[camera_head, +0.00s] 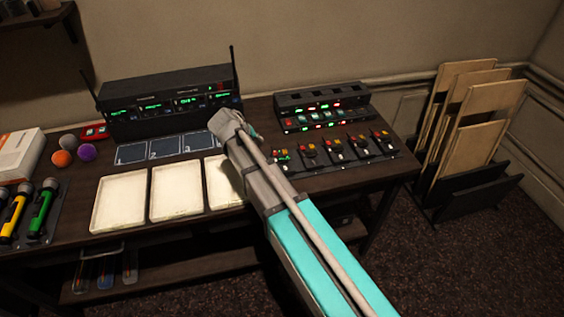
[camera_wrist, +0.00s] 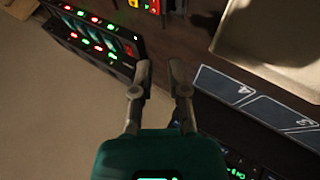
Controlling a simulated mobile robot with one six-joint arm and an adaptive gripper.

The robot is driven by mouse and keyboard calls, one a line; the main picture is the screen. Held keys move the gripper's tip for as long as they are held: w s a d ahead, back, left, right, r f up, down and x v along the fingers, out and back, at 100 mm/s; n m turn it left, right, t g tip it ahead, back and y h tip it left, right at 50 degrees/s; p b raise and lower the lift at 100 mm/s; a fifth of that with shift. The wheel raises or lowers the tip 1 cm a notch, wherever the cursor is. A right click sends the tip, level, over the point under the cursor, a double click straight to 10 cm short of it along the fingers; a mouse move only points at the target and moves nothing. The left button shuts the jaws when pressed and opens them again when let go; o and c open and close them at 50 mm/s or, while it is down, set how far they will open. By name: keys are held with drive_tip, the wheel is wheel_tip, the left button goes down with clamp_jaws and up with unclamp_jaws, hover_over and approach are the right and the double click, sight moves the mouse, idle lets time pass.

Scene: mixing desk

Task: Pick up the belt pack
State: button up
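Several small dark packs with red, yellow and green buttons (camera_head: 335,148) stand in a row on the right of the desk. I cannot tell which is the belt pack. One pack's yellow and red buttons (camera_wrist: 145,4) show at the top edge of the wrist view. My gripper (camera_wrist: 160,66) is open, its two fingers apart with nothing between them. It is over the desk, between the numbered mat (camera_head: 180,147) and the lit rack (camera_head: 322,104).
A black receiver with antennas (camera_head: 165,103) stands at the back. Pale trays (camera_head: 120,202) line the front, the rightmost partly behind my arm. Coloured balls (camera_head: 61,158) and microphones (camera_head: 40,210) are at left.

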sight(281, 159)
drive_tip(key=shift+w+a+r, duration=0.1)
drive_tip(key=shift+w+a, duration=0.05)
drive_tip(key=shift+a, duration=0.5)
drive_tip(key=b+x, duration=0.3)
drive_tip(key=x, duration=0.1)
drive_tip(key=shift+w+f+b, duration=0.1)
drive_tip(key=shift+f+b, duration=0.2)
drive_tip(key=shift+b, duration=0.05)
drive_tip(key=shift+b+x, duration=1.5)
drive_tip(key=shift+x, duration=0.55)
drive_tip(key=shift+w+d, duration=0.1)
drive_tip(key=shift+d, duration=0.05)
drive_tip(key=shift+b+x, duration=1.9)
drive_tip(key=shift+x, duration=0.55)
drive_tip(key=shift+w+d, duration=0.1)
drive_tip(key=shift+w, duration=0.05)
drive_tip(key=shift+r, duration=0.1)
